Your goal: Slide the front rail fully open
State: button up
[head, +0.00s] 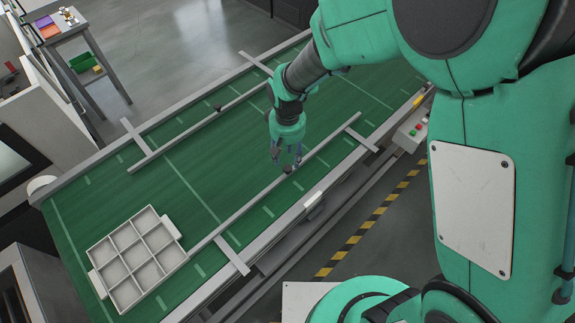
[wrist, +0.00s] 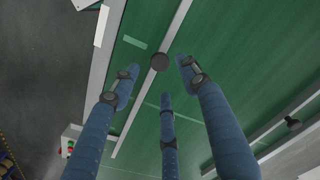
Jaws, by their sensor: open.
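The front rail (head: 323,144) is a long pale bar lying lengthwise over the green conveyor belt (head: 190,195), near its front edge. A dark round knob (head: 289,170) stands on the rail, and the knob also shows in the wrist view (wrist: 160,61) with the rail (wrist: 144,95) passing under it. My gripper (head: 286,162) is just above the knob, with its blue fingers spread. In the wrist view my gripper (wrist: 159,78) is open, with fingertips on either side of the knob and a third finger below it. I cannot tell whether any finger touches the knob.
A back rail (head: 195,127) with its own knob (head: 217,107) lies farther across the belt. Short crossbars (head: 232,257) sit near the rail ends. A white divided tray (head: 177,235) rests on the belt at the lower left. A button box (head: 411,131) stands at the right.

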aim_at(288, 168)
jog(key=shift+f, duration=2.9)
grip_shut()
